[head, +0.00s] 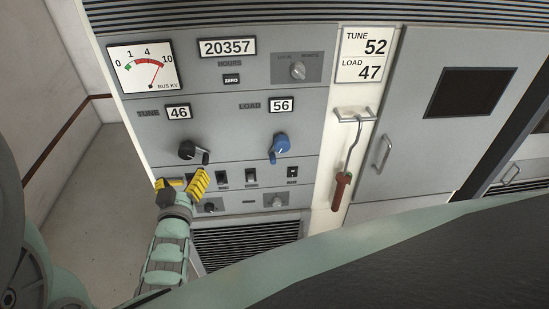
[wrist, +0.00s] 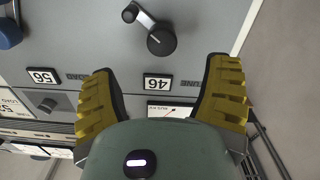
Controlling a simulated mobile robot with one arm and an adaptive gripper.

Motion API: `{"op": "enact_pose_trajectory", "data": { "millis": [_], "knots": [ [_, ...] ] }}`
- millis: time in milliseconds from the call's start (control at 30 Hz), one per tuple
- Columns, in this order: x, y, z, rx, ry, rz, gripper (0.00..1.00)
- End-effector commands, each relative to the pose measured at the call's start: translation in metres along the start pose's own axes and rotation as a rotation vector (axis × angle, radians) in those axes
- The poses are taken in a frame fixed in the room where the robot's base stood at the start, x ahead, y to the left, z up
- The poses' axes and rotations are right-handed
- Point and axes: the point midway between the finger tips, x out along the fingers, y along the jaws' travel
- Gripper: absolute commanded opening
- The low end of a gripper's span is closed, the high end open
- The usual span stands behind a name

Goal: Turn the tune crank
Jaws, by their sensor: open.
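The black tune crank (head: 190,151) sits on the grey panel below the tune counter (head: 178,112), which reads 46. Its small handle points to the lower right in the head view. In the wrist view the crank (wrist: 161,40) is ahead of my fingertips, near the top middle, with its handle toward the upper left. My gripper (head: 185,183) has yellow ribbed fingers. It is open and empty, just below the crank in the head view and apart from it. In the wrist view the gripper (wrist: 165,75) spreads its fingers wide, with bare panel and the crank beyond them.
A blue load crank (head: 279,148) is to the right, under a load counter (head: 281,104) reading 56. A card (head: 364,55) lists tune 52 and load 47. A red-handled hook (head: 342,190) hangs beside the cabinet door. Switches (head: 250,175) line the strip below the cranks.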

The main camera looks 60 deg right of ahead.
Motion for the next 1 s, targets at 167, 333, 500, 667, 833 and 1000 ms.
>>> {"op": "enact_pose_trajectory", "data": {
  "millis": [167,333,500,667,833,1000],
  "knots": [
    [0.019,-0.001,-0.002,-0.001,-0.002,-0.004,0.77],
    [0.034,-0.002,-0.002,-0.001,0.000,-0.005,0.77],
    [0.049,-0.002,-0.002,-0.002,-0.001,-0.005,0.77],
    [0.060,-0.002,0.000,-0.001,-0.001,-0.006,0.77],
    [0.072,-0.003,0.000,-0.001,-0.003,-0.007,0.77],
    [0.084,-0.003,0.001,-0.002,-0.003,-0.006,0.77]
  ]
}}
